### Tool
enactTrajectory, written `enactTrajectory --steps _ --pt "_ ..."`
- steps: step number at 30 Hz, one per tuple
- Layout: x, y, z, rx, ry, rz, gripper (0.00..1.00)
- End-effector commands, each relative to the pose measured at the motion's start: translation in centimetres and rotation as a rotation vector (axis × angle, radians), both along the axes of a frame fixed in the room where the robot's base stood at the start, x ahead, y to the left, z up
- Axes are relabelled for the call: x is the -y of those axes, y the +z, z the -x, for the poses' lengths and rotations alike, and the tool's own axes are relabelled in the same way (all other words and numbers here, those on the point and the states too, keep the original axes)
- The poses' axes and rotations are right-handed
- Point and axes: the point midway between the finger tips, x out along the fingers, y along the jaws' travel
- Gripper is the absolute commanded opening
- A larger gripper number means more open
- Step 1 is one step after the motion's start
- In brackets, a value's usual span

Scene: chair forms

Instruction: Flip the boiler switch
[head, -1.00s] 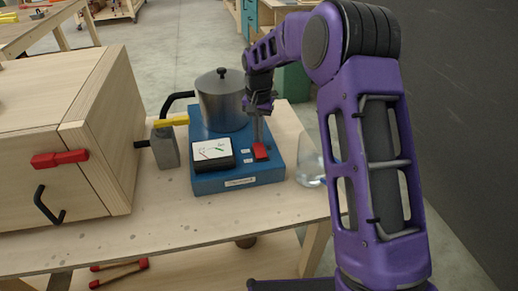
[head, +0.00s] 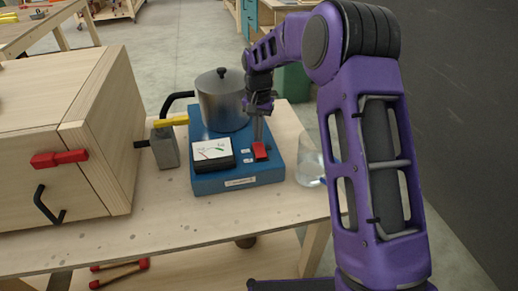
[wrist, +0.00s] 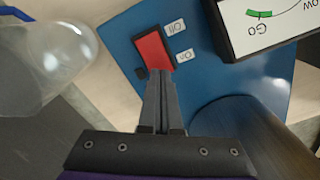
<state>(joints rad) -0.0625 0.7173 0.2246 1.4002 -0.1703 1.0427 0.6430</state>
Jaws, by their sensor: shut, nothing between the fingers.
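The blue boiler base (head: 238,183) stands on the wooden bench with a metal pot (head: 221,104) on it. The red rocker switch (head: 260,151) is at the base's front right. In the wrist view the switch (wrist: 153,48) sits in a black frame beside labels reading "Off" (wrist: 174,27) and "On" (wrist: 183,57). My gripper (head: 259,138) is shut and empty, pointing down. In the wrist view its fingertips (wrist: 160,76) are at the "On" end of the switch; I cannot tell whether they touch. A gauge (head: 212,153) sits left of the switch, with a green mark.
A clear glass vessel (head: 309,164) stands close right of the base. A grey block with a yellow lever (head: 166,146) stands left of it. A wooden cabinet (head: 60,130) fills the bench's left side. The bench front (head: 150,235) is clear.

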Motion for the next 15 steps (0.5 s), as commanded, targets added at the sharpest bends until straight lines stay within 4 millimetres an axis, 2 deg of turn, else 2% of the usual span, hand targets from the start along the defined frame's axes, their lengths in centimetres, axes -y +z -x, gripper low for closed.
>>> enactTrajectory --steps 15 --pt "-0.02 -0.86 0.02 0.000 0.000 0.000 0.00"
